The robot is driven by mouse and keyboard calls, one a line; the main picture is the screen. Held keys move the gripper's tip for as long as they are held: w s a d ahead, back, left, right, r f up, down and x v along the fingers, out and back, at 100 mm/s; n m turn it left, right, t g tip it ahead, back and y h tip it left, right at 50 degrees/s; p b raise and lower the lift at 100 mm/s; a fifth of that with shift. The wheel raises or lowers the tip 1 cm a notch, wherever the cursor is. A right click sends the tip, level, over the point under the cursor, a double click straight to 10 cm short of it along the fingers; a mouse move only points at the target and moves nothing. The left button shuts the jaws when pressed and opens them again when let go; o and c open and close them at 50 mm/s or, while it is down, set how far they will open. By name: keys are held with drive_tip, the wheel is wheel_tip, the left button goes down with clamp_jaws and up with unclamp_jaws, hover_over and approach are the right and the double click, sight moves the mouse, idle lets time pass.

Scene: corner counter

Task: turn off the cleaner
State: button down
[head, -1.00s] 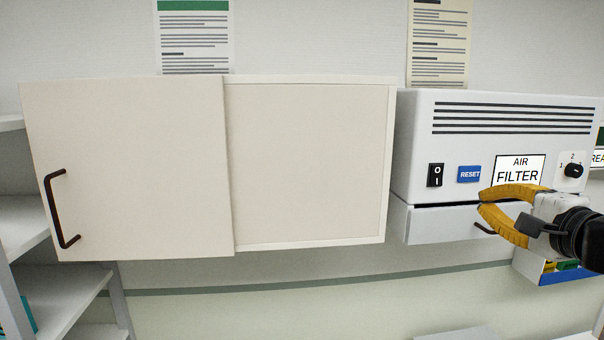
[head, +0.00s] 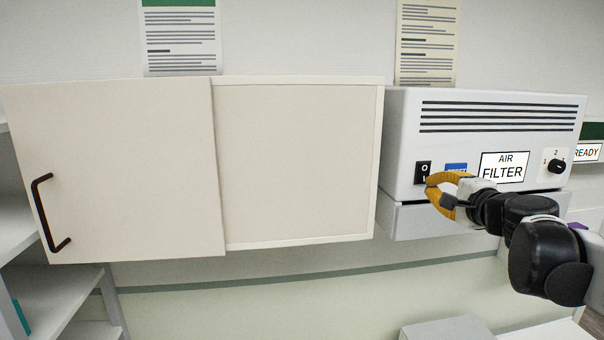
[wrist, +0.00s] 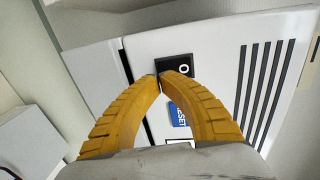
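The air filter (head: 500,145) is a white box on the wall with dark vent lines and an "AIR FILTER" label. Its black rocker switch (head: 422,167), marked O and I, is at the left of its front. My gripper (head: 429,184) has yellow fingers and is at the switch's lower end. In the wrist view, the fingertips (wrist: 160,76) meet, with nothing between them. They cover the lower part of the switch (wrist: 178,66); the O shows beside them and the I is hidden. I cannot tell whether they touch it.
The blue reset button (head: 456,168) is just right of the switch, partly hidden by my gripper. A dial (head: 558,166) is at the box's right. A drawer-like panel (head: 405,220) lies below. A cabinet with a sliding door (head: 120,170) fills the left.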

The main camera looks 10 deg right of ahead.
drive_tip(key=shift+w+f, duration=0.1)
drive_tip(key=shift+w, duration=0.5)
drive_tip(key=shift+w+a+f+b, duration=0.1)
drive_tip(key=shift+w+f+b, duration=0.15)
drive_tip(key=shift+w+b, duration=0.25)
drive_tip(key=shift+s+r, duration=0.1)
drive_tip(key=shift+r, duration=0.05)
